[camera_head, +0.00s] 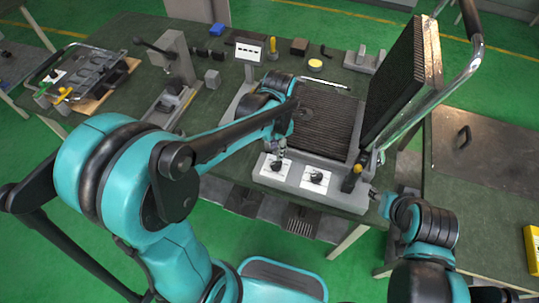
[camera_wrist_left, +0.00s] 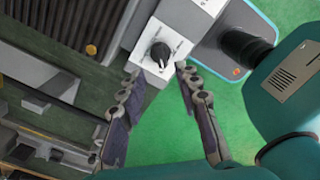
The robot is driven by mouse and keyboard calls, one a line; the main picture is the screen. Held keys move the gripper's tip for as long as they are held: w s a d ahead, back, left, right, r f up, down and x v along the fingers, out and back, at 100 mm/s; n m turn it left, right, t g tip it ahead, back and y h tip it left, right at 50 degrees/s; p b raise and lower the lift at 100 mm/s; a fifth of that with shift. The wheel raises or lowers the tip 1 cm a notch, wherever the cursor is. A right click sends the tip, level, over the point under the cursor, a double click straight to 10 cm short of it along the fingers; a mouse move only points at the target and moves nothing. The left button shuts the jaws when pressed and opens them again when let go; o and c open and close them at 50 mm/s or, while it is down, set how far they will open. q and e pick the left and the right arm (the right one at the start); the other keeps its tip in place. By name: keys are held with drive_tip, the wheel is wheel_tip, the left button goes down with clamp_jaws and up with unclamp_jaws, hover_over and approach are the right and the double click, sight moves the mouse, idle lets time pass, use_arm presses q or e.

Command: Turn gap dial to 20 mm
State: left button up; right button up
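A heating press has two white dial panels on its front edge, each with a black knob. The left dial (camera_head: 273,166) and the right dial (camera_head: 317,179) both show in the head view; I cannot read their labels. My left gripper (camera_head: 280,152) is right at the left dial. In the left wrist view one black dial (camera_wrist_left: 160,54) with a pointer lies just beyond and between the tips of my left gripper (camera_wrist_left: 157,72), whose fingers are apart. No grip on the knob is visible. My right gripper (camera_head: 379,200) is low beside the press's front right corner; its fingers are too small to read.
The ribbed lower plate (camera_head: 325,120) lies flat and the ribbed lid (camera_head: 402,75) stands raised, with a metal handle (camera_head: 470,65) at its right. A yellow-tipped lever (camera_head: 352,178) is right of the dials. Small tools and blocks stand on the table behind.

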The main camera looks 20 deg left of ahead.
sight(276, 163)
use_arm(q)
wheel_tip(276, 163, down, 8)
drive_tip(key=b, duration=0.3)
drive_tip(key=shift+r, duration=0.15)
clamp_jaws()
